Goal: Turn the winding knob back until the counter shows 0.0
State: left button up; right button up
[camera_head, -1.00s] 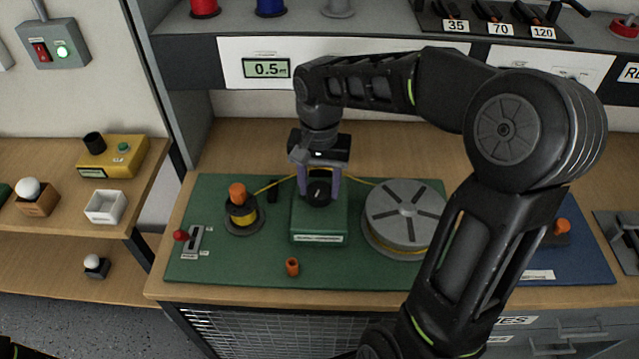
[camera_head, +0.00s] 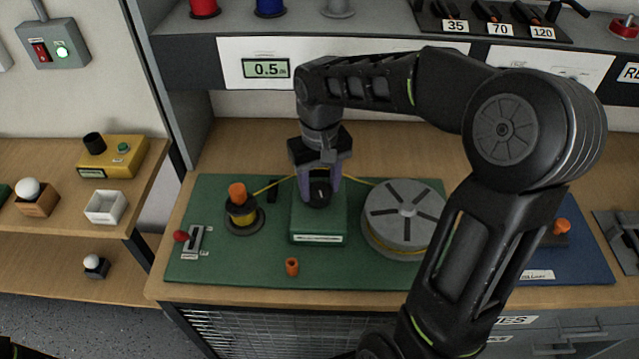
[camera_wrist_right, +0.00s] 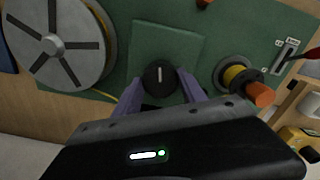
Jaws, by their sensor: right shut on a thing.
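The counter display (camera_head: 267,69) on the shelf front reads 0.5. The black winding knob (camera_head: 320,194) sits on top of the green box (camera_head: 319,227) on the green mat (camera_head: 200,271). My right gripper (camera_head: 319,188) points down from above, with its purple fingers on both sides of the knob, shut on it. In the right wrist view, the knob (camera_wrist_right: 159,76) with its white mark shows between the two fingertips (camera_wrist_right: 160,84). My left gripper is not in view.
A grey slotted reel (camera_head: 403,212) stands right of the box, and a small spool with an orange top (camera_head: 240,207) left of it, joined by yellow wire. A red-handled lever (camera_head: 181,236) and an orange tube (camera_head: 292,266) are on the mat.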

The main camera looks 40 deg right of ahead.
aim_at(320, 189)
jog(key=n, duration=0.5)
jog(key=shift+n, duration=0.3)
jog(key=n+p, duration=0.1)
jog(key=n, duration=0.4)
jog(key=shift+d+n, duration=0.1)
jog(key=shift+n, duration=0.2)
jog(key=o, duration=1.4)
jog(key=shift+c, duration=0.2)
jog(key=shift+r+b, duration=0.35)
jog(key=shift+r, duration=3.6)
